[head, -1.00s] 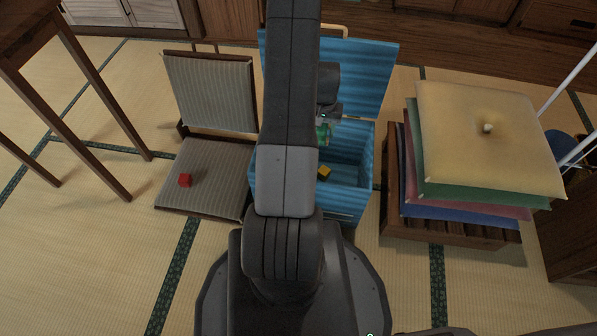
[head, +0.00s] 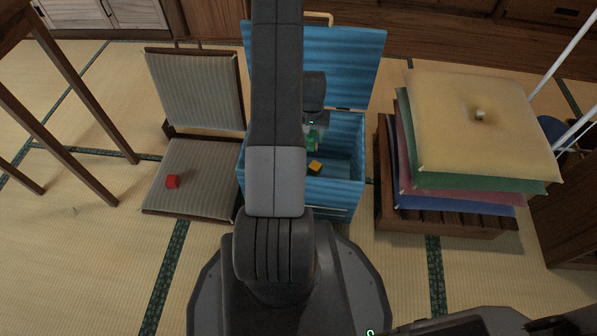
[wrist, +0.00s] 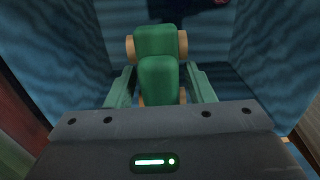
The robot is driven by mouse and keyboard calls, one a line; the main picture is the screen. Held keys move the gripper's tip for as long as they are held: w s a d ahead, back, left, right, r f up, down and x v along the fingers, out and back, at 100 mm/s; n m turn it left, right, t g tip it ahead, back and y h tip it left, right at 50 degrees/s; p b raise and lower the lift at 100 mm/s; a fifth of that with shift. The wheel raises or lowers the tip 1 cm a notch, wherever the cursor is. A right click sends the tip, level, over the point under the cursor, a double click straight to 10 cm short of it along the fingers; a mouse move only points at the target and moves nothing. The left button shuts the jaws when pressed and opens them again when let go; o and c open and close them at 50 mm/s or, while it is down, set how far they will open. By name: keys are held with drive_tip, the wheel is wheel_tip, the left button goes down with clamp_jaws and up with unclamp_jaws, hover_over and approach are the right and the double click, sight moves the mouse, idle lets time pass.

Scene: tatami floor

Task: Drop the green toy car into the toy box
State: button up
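The green toy car (head: 312,141) is in my gripper (head: 311,130), inside the open blue toy box (head: 345,186). In the wrist view the car (wrist: 158,75), with tan wheels, sits between the two fingers of my gripper (wrist: 160,80). The fingers close on its sides, and the blue box walls (wrist: 70,65) stand around it. The box lid (head: 350,65) stands open at the back. My arm hides the box's left part in the head view, and how far the car is above the box floor is hard to tell.
A yellow block (head: 315,167) lies in the box. A red block (head: 172,181) lies on the striped floor chair (head: 190,190) to the left. A cushion stack (head: 480,130) on a wooden stand (head: 440,222) is to the right. Wooden table legs (head: 85,100) stand at far left.

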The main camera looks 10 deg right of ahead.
drive_tip(key=o, duration=0.5)
wheel_tip(320, 180, up, 14)
drive_tip(key=p, duration=0.5)
drive_tip(key=shift+f, duration=0.1)
wheel_tip(320, 180, down, 14)
drive_tip(key=b, duration=0.5)
drive_tip(key=shift+f, duration=0.25)
wheel_tip(320, 180, up, 3)
drive_tip(key=shift+r+p, duration=0.2)
drive_tip(key=shift+p, duration=0.7)
drive_tip(key=shift+r, duration=0.5)
